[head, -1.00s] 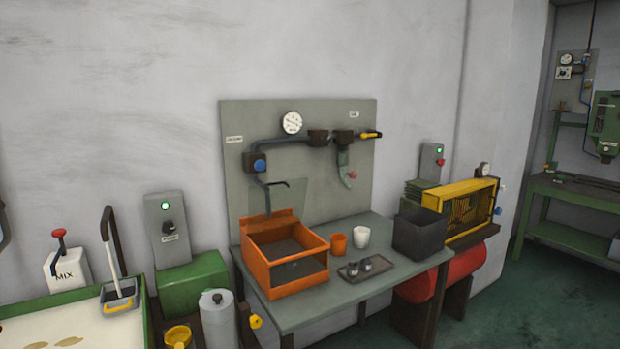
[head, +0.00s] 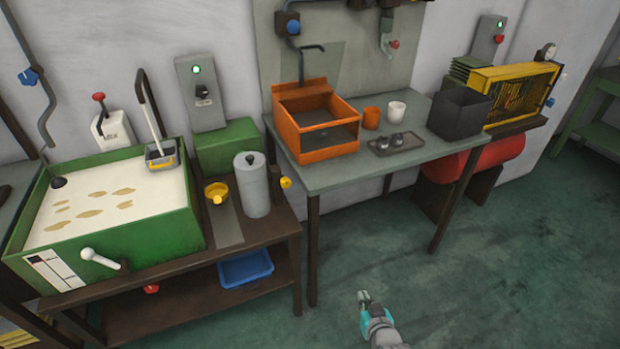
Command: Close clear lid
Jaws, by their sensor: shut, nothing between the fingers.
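An orange box (head: 290,134) with an open top stands at the left end of the grey table (head: 350,178). A see-through panel, which looks like the clear lid (head: 288,68), stands raised behind the box against the back board. A dark bent rod or handle (head: 301,62) shows in front of it; whether it is fixed to the panel I cannot tell. My gripper (head: 363,297) is low at the bottom centre, over the floor in front of the table. It is shut, empty and well apart from the box and panel.
An orange cup (head: 371,118), a white cup (head: 397,111), a small tray (head: 410,148) and a dark bin (head: 459,118) stand right of the box. A green basin (head: 140,247) and grey canister (head: 252,185) are at left. The floor (head: 480,270) at right is clear.

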